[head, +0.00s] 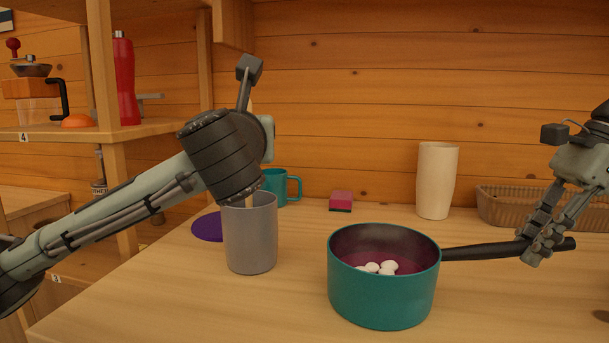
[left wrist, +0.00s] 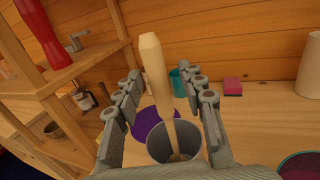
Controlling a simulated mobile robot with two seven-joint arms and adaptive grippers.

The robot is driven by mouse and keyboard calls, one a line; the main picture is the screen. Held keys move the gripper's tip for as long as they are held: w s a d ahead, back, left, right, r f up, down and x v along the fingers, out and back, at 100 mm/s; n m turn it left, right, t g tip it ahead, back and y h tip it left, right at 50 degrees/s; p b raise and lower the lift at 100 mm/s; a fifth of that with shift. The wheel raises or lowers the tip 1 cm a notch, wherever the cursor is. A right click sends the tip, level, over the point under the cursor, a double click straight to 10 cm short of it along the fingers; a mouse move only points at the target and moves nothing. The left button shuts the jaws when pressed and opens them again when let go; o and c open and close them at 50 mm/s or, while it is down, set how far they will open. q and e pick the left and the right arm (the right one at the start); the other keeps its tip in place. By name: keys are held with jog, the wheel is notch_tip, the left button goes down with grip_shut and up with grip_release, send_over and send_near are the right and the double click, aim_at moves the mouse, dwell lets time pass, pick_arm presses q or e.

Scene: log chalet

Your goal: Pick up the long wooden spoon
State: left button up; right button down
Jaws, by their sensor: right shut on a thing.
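The long wooden spoon (left wrist: 155,75) stands in a grey cup (head: 250,240), its pale handle pointing up; the cup also shows in the left wrist view (left wrist: 158,150). Its lower end is inside the cup. My left gripper (left wrist: 163,80) is open, with its fingers apart on both sides of the handle. In the head view, my left wrist hides these fingers and most of the spoon. My right gripper (head: 541,238) is shut on the black handle of a teal pot (head: 380,298).
The pot holds several white egg-like things (head: 388,267). A purple disc (head: 207,228), teal mug (head: 282,186), pink sponge (head: 341,200), cream tumbler (head: 436,180) and brown basket (head: 505,207) stand around. Wooden shelves (head: 125,131) rise at left. The front left tabletop is clear.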

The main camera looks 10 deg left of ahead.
pick_arm(q)
jog(key=x, duration=0.6)
jog(key=shift+w+a+f, duration=0.2)
jog(key=shift+a, duration=0.05)
grip_shut()
